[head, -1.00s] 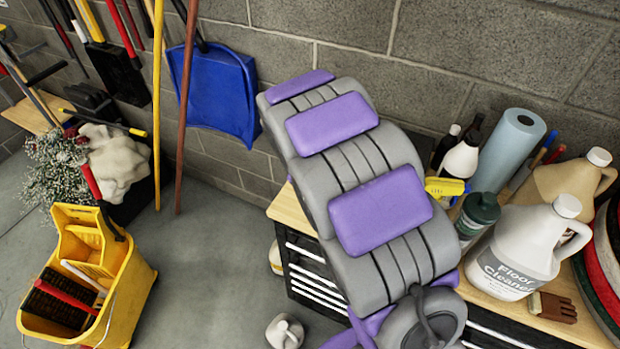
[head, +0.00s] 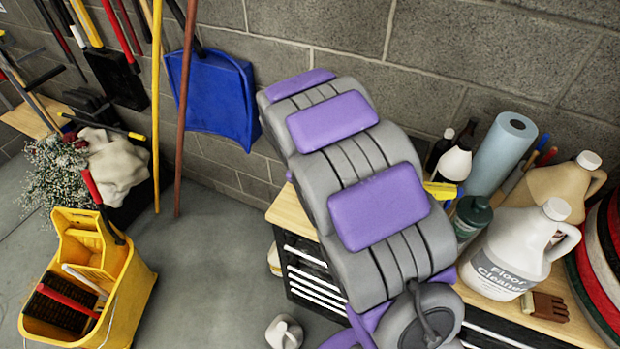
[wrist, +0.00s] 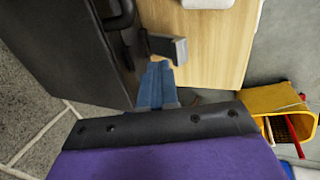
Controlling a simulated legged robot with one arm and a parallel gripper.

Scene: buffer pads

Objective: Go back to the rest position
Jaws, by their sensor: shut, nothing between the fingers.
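In the wrist view, the purple housing and black bolted bar of my gripper fill the bottom. The narrow blue fingers of my gripper (wrist: 156,86) are shut together, with nothing seen between them. They point over a dark surface and a light wooden top. In the head view, my grey arm with purple pads rises through the middle of the picture. My fingertips are not seen in that view.
A wooden-topped workbench (head: 290,210) stands by the block wall behind my arm. It holds a floor cleaner jug (head: 515,255), a blue paper roll (head: 503,155) and several bottles. A yellow mop bucket (head: 125,300) and a blue dustpan (head: 215,95) are at left. Grey floor between is open.

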